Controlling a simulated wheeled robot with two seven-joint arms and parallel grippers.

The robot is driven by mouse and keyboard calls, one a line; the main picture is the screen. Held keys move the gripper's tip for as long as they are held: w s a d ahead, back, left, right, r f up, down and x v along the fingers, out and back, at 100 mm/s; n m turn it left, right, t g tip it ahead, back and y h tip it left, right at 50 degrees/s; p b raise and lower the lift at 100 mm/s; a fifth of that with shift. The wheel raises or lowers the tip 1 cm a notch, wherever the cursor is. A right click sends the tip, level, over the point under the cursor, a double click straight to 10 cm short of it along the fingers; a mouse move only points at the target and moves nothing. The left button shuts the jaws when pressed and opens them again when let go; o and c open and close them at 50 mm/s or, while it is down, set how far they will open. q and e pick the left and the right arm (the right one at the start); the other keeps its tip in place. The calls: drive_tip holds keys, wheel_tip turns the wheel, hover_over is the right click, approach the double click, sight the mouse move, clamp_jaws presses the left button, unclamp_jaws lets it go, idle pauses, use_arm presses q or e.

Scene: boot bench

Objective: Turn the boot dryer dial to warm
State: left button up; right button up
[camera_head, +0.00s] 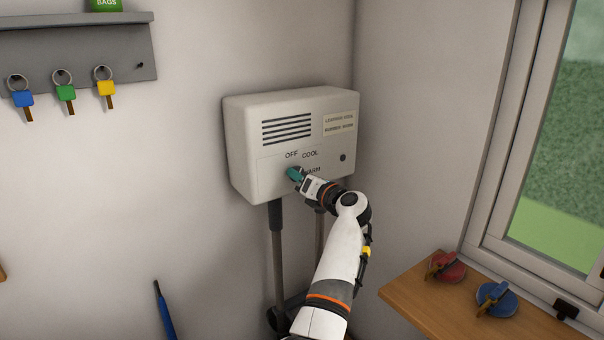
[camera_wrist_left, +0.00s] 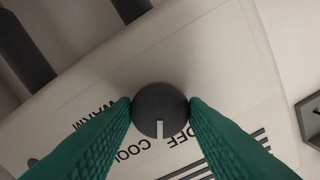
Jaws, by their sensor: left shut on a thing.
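The boot dryer (camera_head: 245,150) is a white box on the wall with a vent grille and OFF, COOL and WARM printed on its front. Its dial (camera_wrist_left: 160,108) is a round dark grey knob with a white pointer mark. In the head view the gripper hides the dial and part of WARM. My right gripper is not in view.
A grey rack (camera_head: 75,50) with blue, green and yellow key tags hangs at left. A wooden shelf (camera_head: 440,310) at lower right holds a red round item (camera_head: 447,267) and a blue one (camera_head: 497,299). Dark pipes (camera_head: 277,245) run below the dryer. A window stands at right.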

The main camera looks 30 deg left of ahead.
use_arm(q)
drive_tip(key=shift+m+p, duration=6.8)
drive_tip(key=shift+m, duration=2.2)
drive_tip(key=o, duration=0.9)
drive_tip(key=shift+d, duration=0.1)
drive_tip(key=shift+o, duration=0.2)
